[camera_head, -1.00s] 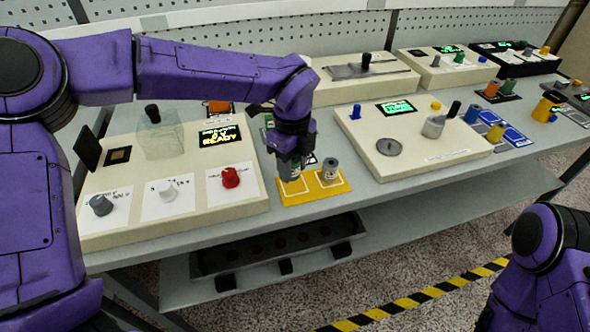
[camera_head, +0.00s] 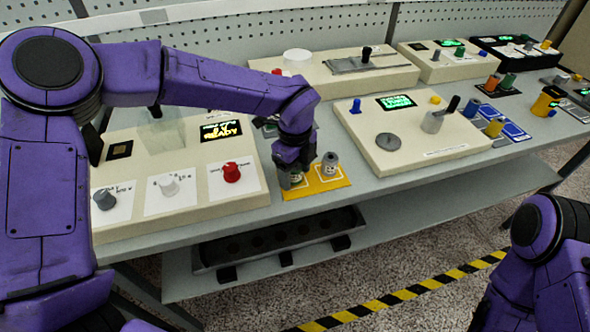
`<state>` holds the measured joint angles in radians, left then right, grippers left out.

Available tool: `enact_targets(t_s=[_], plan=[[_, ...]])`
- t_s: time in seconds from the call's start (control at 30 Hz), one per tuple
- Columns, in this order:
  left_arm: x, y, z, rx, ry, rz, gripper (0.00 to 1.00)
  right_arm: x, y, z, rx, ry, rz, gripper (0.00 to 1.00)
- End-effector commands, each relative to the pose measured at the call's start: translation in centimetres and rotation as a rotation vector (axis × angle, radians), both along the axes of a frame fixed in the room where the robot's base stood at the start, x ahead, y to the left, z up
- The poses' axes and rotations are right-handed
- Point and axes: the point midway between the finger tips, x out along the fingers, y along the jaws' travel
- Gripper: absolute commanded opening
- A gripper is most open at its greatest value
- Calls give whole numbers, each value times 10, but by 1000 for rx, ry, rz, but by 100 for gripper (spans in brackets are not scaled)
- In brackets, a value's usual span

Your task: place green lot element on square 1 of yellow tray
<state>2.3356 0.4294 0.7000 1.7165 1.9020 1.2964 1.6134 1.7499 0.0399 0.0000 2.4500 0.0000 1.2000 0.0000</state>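The yellow tray (camera_head: 318,190) lies flat on the table's front edge, right of the left console. My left gripper (camera_head: 294,172) points down over the tray's left square. A small grey cylinder with a pale greenish label, seemingly the green lot element (camera_head: 297,178), is between its dark fingers, which appear shut on it. Its base is at or just above the tray; contact is hard to tell. A second grey cylinder (camera_head: 330,164) stands upright on the tray's right square. My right arm shows at the lower right, but its gripper is out of view.
The left console (camera_head: 185,203) has a red knob (camera_head: 231,172) close to my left gripper. Another console (camera_head: 415,150) stands right of the tray. A dark rack (camera_head: 275,240) sits on the lower shelf. Orange and green cylinders (camera_head: 507,82) stand farther right.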

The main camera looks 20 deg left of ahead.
Motion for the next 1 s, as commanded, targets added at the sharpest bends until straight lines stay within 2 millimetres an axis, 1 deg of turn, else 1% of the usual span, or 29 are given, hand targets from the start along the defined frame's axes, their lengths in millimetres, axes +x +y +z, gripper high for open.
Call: enact_targets(t_s=[0.07,0.13,0.17,0.2,0.27,0.4,0.5,0.6,0.7,0.77,1.0], plan=[[0,0,1,0,0,0,65,0,0,1,0,0,0,43],[0,0,8,1,-1,0,65,0,0,7,0,0,0,43],[1,0,8,-1,-2,0,65,0,0,3,0,0,0,43],[1,0,14,-1,-4,0,65,0,0,0,0,0,0,43],[1,0,27,-3,-6,2,65,0,0,-3,0,0,0,43],[1,0,65,-2,-7,1,65,0,0,-9,0,0,0,43],[1,0,90,-1,-5,2,65,0,0,-12,0,0,0,43],[1,0,109,-1,-4,1,65,0,0,-13,0,0,0,43],[1,0,119,0,-2,1,65,0,0,-14,0,0,0,43],[0,0,123,0,0,0,65,0,0,-14,0,0,0,43],[0,0,124,0,0,-1,65,0,0,-13,0,0,0,43]])
